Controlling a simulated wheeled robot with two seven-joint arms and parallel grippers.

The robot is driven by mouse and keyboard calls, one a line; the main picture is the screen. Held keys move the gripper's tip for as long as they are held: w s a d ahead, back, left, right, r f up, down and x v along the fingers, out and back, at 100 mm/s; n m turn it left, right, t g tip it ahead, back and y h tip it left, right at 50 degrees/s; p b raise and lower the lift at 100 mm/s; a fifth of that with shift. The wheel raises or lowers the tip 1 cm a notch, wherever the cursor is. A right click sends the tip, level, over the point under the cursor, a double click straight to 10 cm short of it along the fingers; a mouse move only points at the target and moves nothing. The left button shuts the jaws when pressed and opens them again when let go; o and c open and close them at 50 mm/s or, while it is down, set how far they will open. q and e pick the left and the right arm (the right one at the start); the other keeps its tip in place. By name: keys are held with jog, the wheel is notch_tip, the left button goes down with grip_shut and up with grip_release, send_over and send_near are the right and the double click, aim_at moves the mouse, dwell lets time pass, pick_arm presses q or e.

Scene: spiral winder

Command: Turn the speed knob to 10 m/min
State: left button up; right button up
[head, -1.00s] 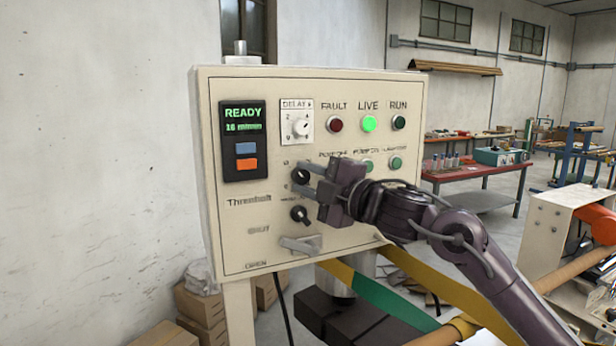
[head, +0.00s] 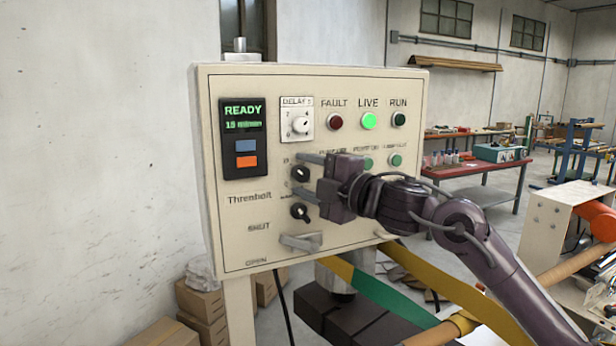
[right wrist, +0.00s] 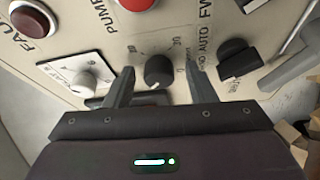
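The control panel (head: 350,235) carries two black knobs, one above the other. The upper black knob (head: 300,174), which I take as the speed knob, also shows in the right wrist view (right wrist: 158,71). My right gripper (head: 303,176) is open with one finger above this knob and one below. In the right wrist view its fingers (right wrist: 157,82) stand either side of the knob, with gaps. The display (head: 243,125) reads READY above a small green line that looks like 15 m/min. My left gripper is not in view.
The lower black knob (head: 300,212) sits just below my lower finger. A grey lever (head: 301,243) juts out beneath it. A white delay dial (head: 299,124) and lamps lie above. Yellow and green webs (head: 375,293) run below the panel.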

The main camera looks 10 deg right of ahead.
jog(key=shift+s, duration=0.1)
jog(key=shift+s+d+f+b, duration=0.1)
jog(key=shift+s+d+b, duration=0.15)
jog(key=shift+b, duration=0.1)
jog(key=b+v, duration=0.3)
jog(key=v, duration=0.4)
